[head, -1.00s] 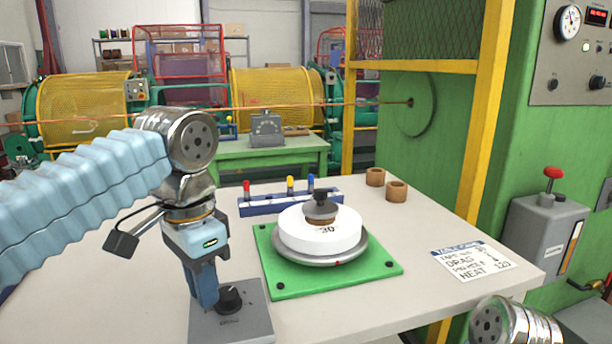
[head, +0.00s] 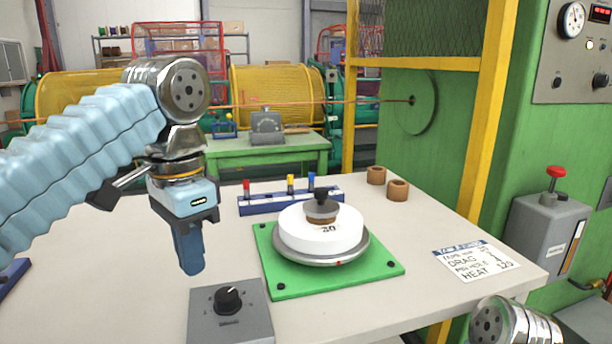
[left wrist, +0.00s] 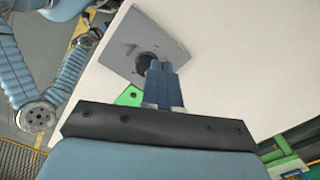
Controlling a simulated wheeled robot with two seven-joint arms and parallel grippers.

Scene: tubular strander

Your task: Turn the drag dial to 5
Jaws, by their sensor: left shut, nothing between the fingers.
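The drag dial is a black knob (head: 228,299) on a grey box (head: 202,321) at the front edge of the table in the head view. A white pointer line shows on the knob, but the scale marks are too small to read. In the left wrist view the knob (left wrist: 147,63) is partly hidden behind the fingers. My left gripper (head: 193,270) is shut and empty, pointing down, above and behind the knob and apart from it. Its closed fingers also show in the left wrist view (left wrist: 163,70).
A green plate (head: 380,272) carries a round white weight marked 30 (head: 300,235). Behind it is a blue rack (head: 265,206) with coloured pegs. A card reading DRAG and HEAT (head: 476,261) lies at right.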

